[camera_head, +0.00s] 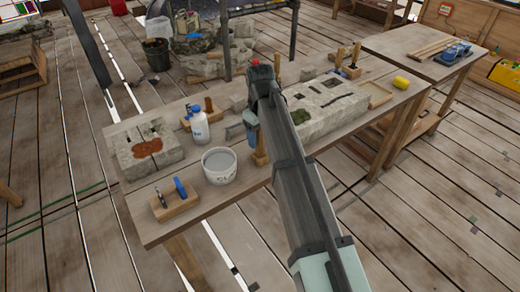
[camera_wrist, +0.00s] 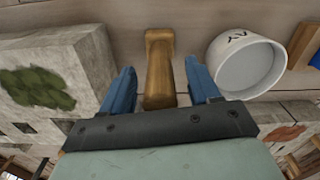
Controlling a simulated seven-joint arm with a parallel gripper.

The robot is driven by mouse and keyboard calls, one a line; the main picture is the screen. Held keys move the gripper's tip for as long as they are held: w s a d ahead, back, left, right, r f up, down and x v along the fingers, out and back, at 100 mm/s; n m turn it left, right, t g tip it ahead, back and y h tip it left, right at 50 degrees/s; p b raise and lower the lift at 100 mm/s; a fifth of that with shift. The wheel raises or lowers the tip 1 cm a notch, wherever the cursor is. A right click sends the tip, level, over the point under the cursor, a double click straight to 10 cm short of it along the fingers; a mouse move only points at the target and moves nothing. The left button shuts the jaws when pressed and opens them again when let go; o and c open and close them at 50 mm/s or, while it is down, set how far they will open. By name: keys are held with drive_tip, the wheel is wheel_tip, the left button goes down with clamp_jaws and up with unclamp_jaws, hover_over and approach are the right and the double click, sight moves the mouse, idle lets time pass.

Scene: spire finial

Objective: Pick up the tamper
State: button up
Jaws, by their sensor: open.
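A wooden tool with a straight shaft and a wider end, which looks like the tamper, stands on the workbench (camera_head: 225,190) below my gripper. In the wrist view the tamper (camera_wrist: 159,85) lies between the two blue fingers, with a gap on each side. In the head view only part of the tamper (camera_head: 260,157) shows, beside my arm. My gripper (camera_wrist: 161,68) is open and empty, its fingers on either side of the tool. In the head view my gripper (camera_head: 251,135) is partly hidden by my arm.
A white bucket (camera_head: 219,166) stands close to the tamper, on its left in the head view. A white bottle (camera_head: 200,127), a stone block with an orange patch (camera_head: 150,150) and a wooden tool holder (camera_head: 175,203) are further left. A mossy stone block (camera_head: 325,110) stands to the right.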

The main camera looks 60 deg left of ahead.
drive_tip(key=shift+f, duration=0.1)
drive_tip(key=shift+c, duration=0.2)
clamp_jaws()
